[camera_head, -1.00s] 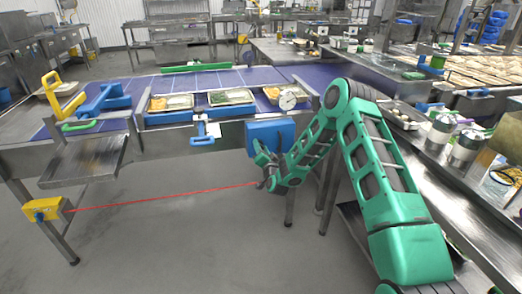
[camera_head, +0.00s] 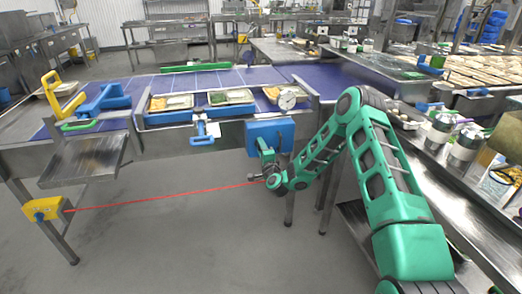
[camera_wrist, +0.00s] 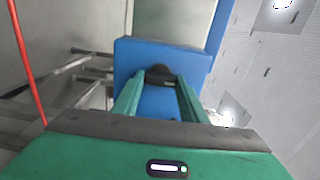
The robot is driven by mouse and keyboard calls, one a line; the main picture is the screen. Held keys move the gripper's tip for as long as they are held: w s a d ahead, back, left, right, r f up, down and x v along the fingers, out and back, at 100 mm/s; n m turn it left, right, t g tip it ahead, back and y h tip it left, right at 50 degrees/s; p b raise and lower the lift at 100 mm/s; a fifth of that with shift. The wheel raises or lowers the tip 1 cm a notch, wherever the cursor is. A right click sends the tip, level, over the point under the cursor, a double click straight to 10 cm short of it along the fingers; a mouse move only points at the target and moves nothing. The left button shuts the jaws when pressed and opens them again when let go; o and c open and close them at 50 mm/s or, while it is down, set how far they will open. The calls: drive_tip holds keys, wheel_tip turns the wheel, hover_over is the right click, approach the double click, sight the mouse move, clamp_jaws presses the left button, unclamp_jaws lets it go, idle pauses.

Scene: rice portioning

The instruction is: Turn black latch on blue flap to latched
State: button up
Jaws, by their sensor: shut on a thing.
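The blue flap (camera_head: 282,130) hangs at the front side of the conveyor table in the head view. It also fills the middle of the wrist view (camera_wrist: 190,58). The black latch (camera_wrist: 160,73) is a dark rounded knob on the flap's face. My gripper (camera_wrist: 160,86) has its two green fingers on either side of the latch and is shut on it. In the head view my gripper (camera_head: 264,150) is in front of the flap's lower left. The latch is too small to make out there, and its exact turn angle is hard to tell.
A red beam runs from a yellow box (camera_head: 43,209) at left towards my wrist. A steel tray (camera_head: 84,160) juts out at left. A blue-handled clamp (camera_head: 202,136) hangs left of the flap. A steel counter with cans (camera_head: 466,146) stands right. The floor below is clear.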

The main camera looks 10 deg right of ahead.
drive_tip(key=shift+d+f, duration=0.15)
drive_tip(key=shift+d, duration=0.1)
idle(0.3)
drive_tip(key=o, duration=0.9)
drive_tip(key=shift+c, duration=0.2)
drive_tip(key=shift+o, duration=0.9)
drive_tip(key=shift+a, duration=0.1)
drive_tip(key=s, duration=1)
drive_tip(key=shift+s, duration=0.3)
